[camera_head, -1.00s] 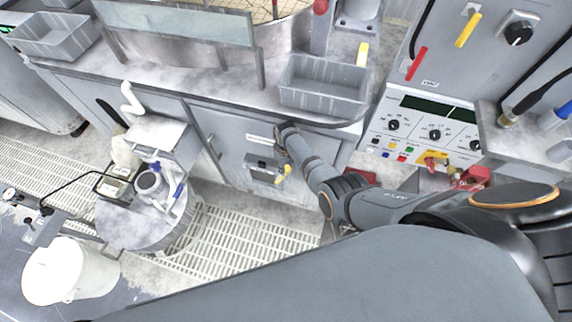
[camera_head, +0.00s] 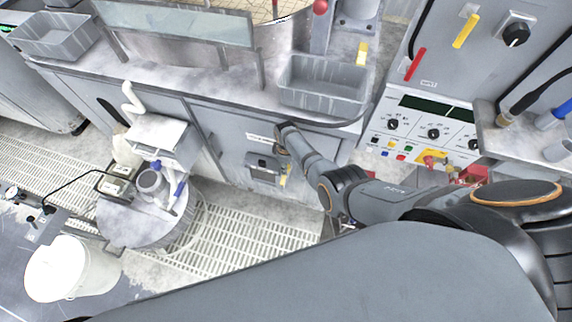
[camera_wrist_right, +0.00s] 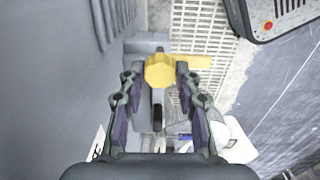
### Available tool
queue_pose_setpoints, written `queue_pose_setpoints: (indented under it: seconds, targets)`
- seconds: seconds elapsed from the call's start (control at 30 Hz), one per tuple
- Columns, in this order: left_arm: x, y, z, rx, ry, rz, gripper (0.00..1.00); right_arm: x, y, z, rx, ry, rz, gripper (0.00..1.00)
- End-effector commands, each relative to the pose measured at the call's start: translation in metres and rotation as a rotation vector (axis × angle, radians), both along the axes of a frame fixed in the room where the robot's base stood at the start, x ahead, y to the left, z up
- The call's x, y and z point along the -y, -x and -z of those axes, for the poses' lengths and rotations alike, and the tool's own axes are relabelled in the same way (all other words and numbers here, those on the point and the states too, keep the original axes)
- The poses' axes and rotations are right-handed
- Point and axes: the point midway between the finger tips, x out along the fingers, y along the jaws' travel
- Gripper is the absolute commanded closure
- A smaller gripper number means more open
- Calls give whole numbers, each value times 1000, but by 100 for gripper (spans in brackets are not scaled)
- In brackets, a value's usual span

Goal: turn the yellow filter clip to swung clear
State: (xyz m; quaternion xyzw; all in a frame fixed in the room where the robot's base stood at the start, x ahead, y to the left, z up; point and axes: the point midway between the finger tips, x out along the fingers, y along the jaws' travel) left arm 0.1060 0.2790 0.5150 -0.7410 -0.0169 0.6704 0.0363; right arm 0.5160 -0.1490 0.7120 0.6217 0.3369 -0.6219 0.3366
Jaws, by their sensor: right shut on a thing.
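The yellow filter clip (camera_wrist_right: 159,72) has a round hub and a flat arm that points right in the right wrist view. It sits on a grey block on the cabinet front. In the head view the clip (camera_head: 287,176) is a small yellow strip, partly hidden by my right gripper and wrist. My right gripper (camera_wrist_right: 160,74) is shut on the clip's hub, one finger on each side. My left gripper is in neither view.
A grey bin (camera_head: 322,88) stands on the counter above my right arm. A control panel (camera_head: 428,128) is at the right. A round stand (camera_head: 140,222) holds a jug (camera_head: 150,182) at the left. A white bucket (camera_head: 70,270) stands lower left. Slatted grating (camera_head: 240,245) lies below.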

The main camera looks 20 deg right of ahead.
Motion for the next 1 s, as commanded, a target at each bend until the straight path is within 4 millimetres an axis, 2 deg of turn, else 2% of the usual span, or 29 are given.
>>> queue_pose_setpoints:
  seconds: [0.2,0.23,0.4,0.77,0.87,1.0]
  targets:
    - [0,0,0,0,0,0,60,0,0,0,1,0,-1,98]
    - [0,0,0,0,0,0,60,0,0,0,1,0,-1,66]
    - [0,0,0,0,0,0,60,0,0,0,1,1,0,44]
    - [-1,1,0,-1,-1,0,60,0,-1,-3,2,0,1,44]
    - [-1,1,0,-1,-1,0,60,0,-2,-12,4,1,1,44]
    - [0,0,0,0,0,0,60,0,0,-34,6,0,2,44]
